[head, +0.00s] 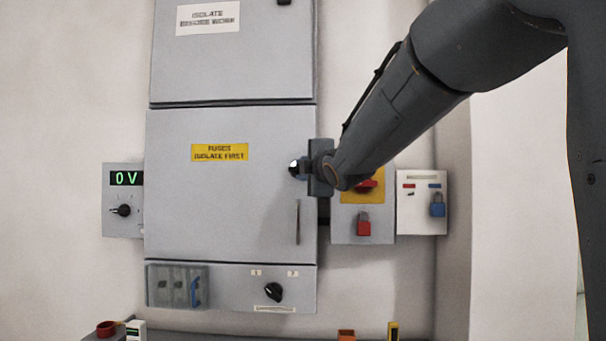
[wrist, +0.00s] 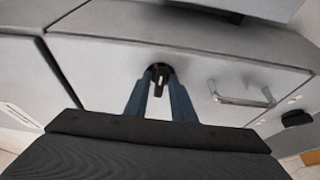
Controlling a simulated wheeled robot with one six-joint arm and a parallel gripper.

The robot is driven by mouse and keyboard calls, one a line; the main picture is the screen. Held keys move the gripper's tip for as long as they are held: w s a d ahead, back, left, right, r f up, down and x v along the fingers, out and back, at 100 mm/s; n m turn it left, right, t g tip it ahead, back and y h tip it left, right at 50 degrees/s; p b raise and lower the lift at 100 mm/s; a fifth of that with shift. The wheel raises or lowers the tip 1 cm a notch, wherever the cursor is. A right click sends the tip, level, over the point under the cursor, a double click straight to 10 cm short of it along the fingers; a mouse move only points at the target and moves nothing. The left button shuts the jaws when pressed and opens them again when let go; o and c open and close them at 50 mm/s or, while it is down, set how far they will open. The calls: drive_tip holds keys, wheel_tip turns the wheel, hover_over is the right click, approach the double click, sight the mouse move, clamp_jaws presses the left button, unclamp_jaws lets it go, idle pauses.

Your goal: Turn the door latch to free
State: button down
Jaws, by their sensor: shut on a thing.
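The grey cabinet door (head: 215,215) is closed, with a yellow label (head: 220,152) reading "FUSES ISOLATE FIRST". The door latch (wrist: 159,73) is a small dark knob with a pale mark, near the door's right edge in the head view. My gripper (head: 299,168) is at the latch, and its fingers (wrist: 160,88) close on either side of it in the wrist view. In the head view my wrist hides most of the latch. The door handle (head: 298,222) is a metal bar below the latch; it also shows in the wrist view (wrist: 242,97).
A red padlock (head: 363,226) hangs on the isolator box right of the cabinet, partly behind my arm. A white box with a blue padlock (head: 437,207) is further right. A meter (head: 123,179) reads 0 V at left. A black rotary knob (head: 273,292) sits below the door.

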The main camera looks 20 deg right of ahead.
drive_tip(key=c, duration=1.8)
unclamp_jaws()
drive_tip(key=s+b, duration=0.1)
drive_tip(key=s, duration=0.6)
drive_tip(key=shift+s+d, duration=0.3)
drive_tip(key=shift+s, duration=0.05)
drive_tip(key=shift+f, duration=0.1)
